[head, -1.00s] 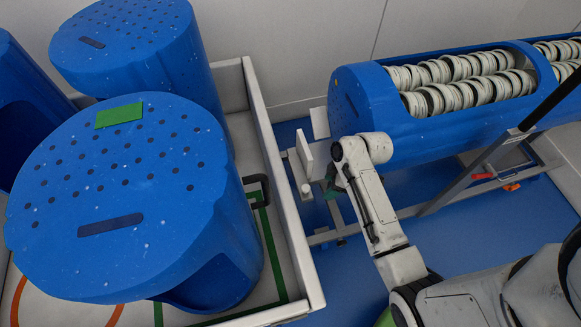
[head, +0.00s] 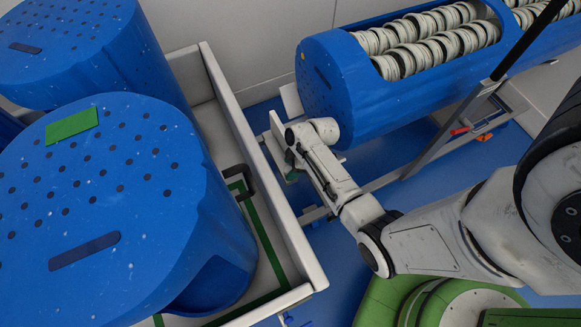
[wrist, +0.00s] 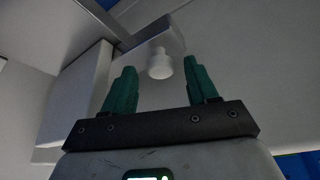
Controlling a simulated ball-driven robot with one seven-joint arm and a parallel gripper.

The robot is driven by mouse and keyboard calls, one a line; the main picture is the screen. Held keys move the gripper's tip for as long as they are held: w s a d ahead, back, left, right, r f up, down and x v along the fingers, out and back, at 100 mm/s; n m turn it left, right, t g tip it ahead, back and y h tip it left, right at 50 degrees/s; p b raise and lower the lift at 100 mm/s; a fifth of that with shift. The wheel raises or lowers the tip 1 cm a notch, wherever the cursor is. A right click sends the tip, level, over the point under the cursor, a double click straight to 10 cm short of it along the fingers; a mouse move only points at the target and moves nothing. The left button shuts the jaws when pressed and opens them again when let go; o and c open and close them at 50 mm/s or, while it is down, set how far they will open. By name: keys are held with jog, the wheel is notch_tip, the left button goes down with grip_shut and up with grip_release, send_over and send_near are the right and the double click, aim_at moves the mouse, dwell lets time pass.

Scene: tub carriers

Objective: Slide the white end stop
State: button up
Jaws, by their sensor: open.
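A white upright plate that looks like the end stop (head: 277,128) stands just off the near end of the lying blue tub (head: 345,95) in the head view. My gripper is at this plate, mostly hidden behind my wrist, with a little green finger (head: 291,157) showing. In the wrist view my gripper (wrist: 162,75) is open, its two green fingers apart. A white round knob (wrist: 160,64) under a pale block (wrist: 150,38) lies between and beyond the fingertips. I see no finger touching it. A broad white plate (wrist: 75,95) stands to the left.
The lying tub holds rows of white ringed rolls (head: 430,40) and rests on a grey metal carrier (head: 440,150). A white-walled tray (head: 250,150) with upright blue tubs (head: 110,200) is on the left. Green round parts (head: 440,305) are below my arm. Blue floor shows between.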

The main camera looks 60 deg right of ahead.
jog(key=shift+w+a+f, duration=0.1)
jog(key=shift+f, duration=0.2)
jog(key=shift+c, duration=0.5)
grip_shut()
